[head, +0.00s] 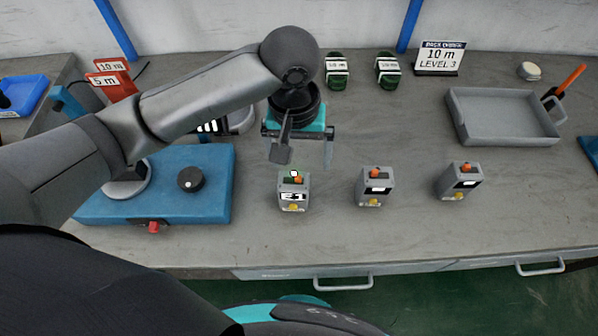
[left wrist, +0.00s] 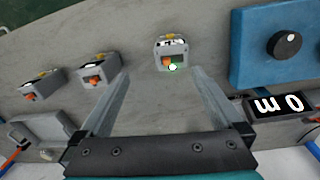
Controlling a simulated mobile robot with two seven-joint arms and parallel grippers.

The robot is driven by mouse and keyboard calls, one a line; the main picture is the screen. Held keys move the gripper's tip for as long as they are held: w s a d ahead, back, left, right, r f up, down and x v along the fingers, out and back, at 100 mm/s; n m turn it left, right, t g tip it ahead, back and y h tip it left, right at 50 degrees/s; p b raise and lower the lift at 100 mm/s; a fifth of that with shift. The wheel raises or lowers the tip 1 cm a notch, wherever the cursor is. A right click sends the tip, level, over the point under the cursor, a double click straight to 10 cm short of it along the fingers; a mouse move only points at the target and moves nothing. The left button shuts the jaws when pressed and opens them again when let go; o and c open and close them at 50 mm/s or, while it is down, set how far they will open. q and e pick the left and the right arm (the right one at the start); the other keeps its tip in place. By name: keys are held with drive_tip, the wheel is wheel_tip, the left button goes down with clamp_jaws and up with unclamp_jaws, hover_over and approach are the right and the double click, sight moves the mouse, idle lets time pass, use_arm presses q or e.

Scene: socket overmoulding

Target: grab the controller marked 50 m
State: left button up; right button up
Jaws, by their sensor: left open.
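Three small grey controllers with orange and yellow parts stand in a row on the bench: a left one (head: 293,194), a middle one (head: 374,187) and a right one (head: 460,181). The left one has a white label whose marking I cannot read surely, and a green part on top. I cannot read 50 m on any of them. My left gripper (head: 305,158) is open and empty, above the bench behind the left controller. In the left wrist view, that controller (left wrist: 171,54) lies just beyond and between the open fingertips (left wrist: 159,72). My right gripper is not in view.
A blue block with a black knob (head: 190,179) stands left of the controllers. Two green items (head: 337,71) (head: 388,70), a 10 m LEVEL 3 sign (head: 440,58) and a grey tray (head: 454,111) stand farther back. Bench between the controllers and front edge is clear.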

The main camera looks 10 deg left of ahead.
sight(294, 183)
use_arm(q)
drive_tip(key=shift+n+y, duration=0.3)
drive_tip(key=f+b, duration=0.1)
drive_tip(key=f, duration=0.1)
drive_tip(key=a+f, duration=0.1)
drive_tip(key=f, duration=0.2)
drive_tip(key=f+b, duration=0.1)
drive_tip(key=f, duration=0.1)
drive_tip(key=shift+w+a+f+b, duration=0.15)
drive_tip(key=shift+w+f+b, duration=0.15)
drive_tip(key=shift+f+b, duration=0.1)
drive_tip(key=shift+w+a+f+b, duration=0.1)
drive_tip(key=shift+f+b, duration=0.4)
drive_tip(key=shift+f, duration=1.1)
drive_tip(key=shift+a+f+b, duration=0.1)
drive_tip(key=shift+f+b, duration=0.4)
drive_tip(key=shift+f, duration=1.05)
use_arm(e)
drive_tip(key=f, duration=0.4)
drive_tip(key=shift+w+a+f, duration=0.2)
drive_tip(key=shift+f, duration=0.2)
